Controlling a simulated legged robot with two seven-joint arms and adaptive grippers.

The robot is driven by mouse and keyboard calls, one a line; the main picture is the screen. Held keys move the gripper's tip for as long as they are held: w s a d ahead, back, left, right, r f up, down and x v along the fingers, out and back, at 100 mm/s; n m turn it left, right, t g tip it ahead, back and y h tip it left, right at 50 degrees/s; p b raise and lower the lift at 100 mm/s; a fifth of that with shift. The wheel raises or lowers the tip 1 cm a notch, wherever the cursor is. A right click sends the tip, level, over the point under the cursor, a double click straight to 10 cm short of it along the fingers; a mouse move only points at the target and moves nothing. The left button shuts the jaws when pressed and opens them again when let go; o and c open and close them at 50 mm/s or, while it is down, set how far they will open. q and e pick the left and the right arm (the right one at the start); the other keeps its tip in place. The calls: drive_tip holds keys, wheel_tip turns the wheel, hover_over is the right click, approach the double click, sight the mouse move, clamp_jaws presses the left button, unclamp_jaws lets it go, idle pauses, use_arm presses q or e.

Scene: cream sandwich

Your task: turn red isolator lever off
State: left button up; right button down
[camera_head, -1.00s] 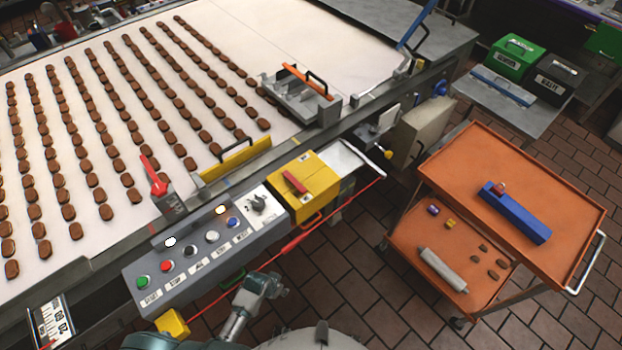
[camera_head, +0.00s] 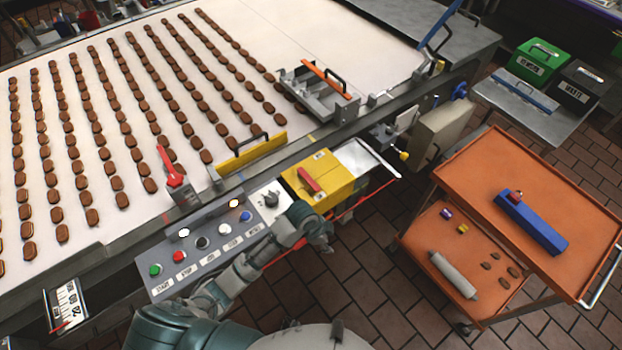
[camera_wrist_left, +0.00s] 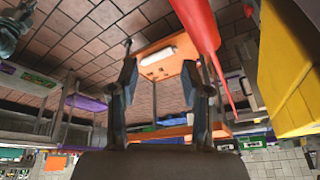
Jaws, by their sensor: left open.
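The red isolator lever (camera_head: 309,180) lies slanted on top of the yellow box (camera_head: 330,192) at the conveyor's front edge. My left gripper (camera_head: 322,240) is in front of and below that box, apart from the lever. In the left wrist view its two fingers (camera_wrist_left: 160,72) are spread with nothing between them. The yellow box (camera_wrist_left: 290,70) fills the right side there. A red tapered piece (camera_wrist_left: 198,22), which looks like part of the red pull cord, hangs close by the right finger. My right gripper is not seen.
The button panel (camera_head: 205,250) with a grey knob is left of the box. A red pull cord (camera_head: 352,212) runs along the front. Another red lever (camera_head: 172,170) stands at the belt edge. An orange cart (camera_head: 460,175) is at right, with open floor between.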

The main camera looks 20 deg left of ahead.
use_arm(q)
drive_tip(key=w+r+m, duration=0.4)
drive_tip(key=w+r, duration=0.2)
drive_tip(key=m+g+y, duration=0.2)
drive_tip(key=m+y, duration=0.2)
drive_tip(key=m, duration=0.3)
approach(313, 183)
drive_tip(key=f, duration=0.8)
drive_tip(key=shift+a+f, duration=0.1)
drive_tip(key=shift+a, duration=0.25)
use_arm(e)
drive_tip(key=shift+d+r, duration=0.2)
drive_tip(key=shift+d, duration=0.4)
use_arm(q)
drive_tip(key=shift+d, duration=0.15)
drive_tip(key=shift+c, duration=0.3)
clamp_jaws()
